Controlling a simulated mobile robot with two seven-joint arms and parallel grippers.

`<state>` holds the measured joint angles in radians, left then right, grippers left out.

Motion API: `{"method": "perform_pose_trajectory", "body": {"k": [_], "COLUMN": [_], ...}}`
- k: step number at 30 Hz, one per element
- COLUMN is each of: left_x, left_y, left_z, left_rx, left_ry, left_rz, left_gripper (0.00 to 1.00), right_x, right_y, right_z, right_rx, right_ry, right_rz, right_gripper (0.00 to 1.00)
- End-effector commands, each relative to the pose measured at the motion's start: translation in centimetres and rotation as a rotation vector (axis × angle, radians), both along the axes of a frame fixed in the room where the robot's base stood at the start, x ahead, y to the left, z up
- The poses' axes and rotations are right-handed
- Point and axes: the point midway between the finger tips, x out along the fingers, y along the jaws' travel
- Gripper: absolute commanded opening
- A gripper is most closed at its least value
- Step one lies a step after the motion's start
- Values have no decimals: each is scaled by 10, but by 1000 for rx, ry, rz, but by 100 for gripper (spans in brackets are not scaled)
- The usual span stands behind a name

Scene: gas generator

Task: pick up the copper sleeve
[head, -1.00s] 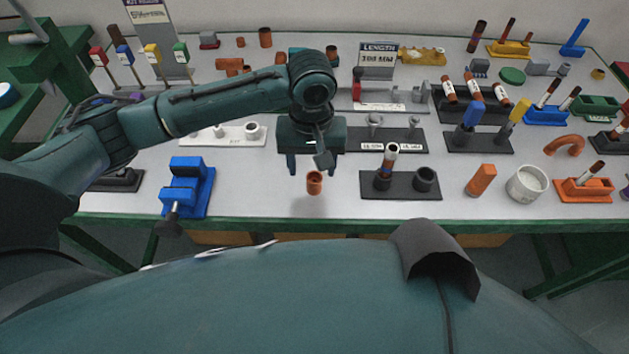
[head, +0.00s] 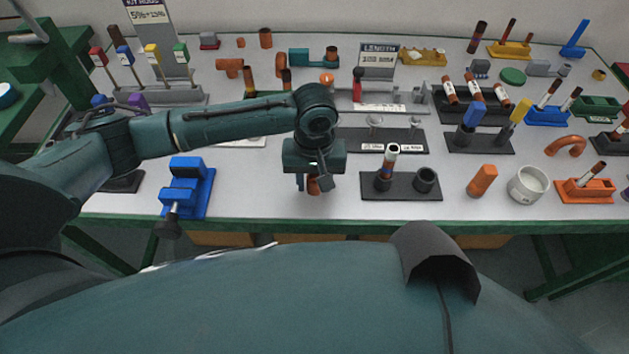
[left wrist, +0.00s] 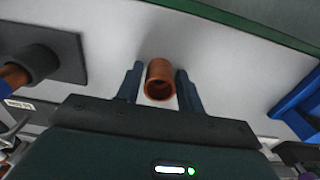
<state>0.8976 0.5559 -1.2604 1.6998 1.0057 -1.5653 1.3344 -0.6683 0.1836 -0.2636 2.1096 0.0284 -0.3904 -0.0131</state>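The copper sleeve (head: 313,186) is a short orange-brown tube standing on the white table in front of me. My left gripper (head: 314,184) is down over it and partly hides it in the head view. In the left wrist view the sleeve (left wrist: 160,80) is between the two dark fingers, with its open end facing the camera. The left gripper (left wrist: 160,88) is open, with a narrow gap visible on each side of the sleeve. My right gripper is not in view.
A blue vise (head: 187,188) stands to the left of the sleeve. A dark two-socket block (head: 400,188) holding a tube stands to the right. The table's green front edge (head: 330,219) is close.

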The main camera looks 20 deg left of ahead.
Motion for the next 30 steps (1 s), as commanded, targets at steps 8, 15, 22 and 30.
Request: {"method": "perform_pose_trajectory", "body": {"k": [8,15,22,30], "left_x": [0,0,1,1], "left_y": [0,0,0,-1], "left_z": [0,1,30,83], "left_rx": [0,0,-3,-2], "left_ry": [0,0,-3,-3], "left_rz": [0,0,-1,0], "left_gripper": [14,12,12,12], "right_x": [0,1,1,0], "right_y": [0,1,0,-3], "right_z": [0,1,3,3], "right_rx": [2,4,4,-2], "right_ry": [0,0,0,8], "right_rz": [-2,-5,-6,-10], "right_gripper": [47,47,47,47]}}
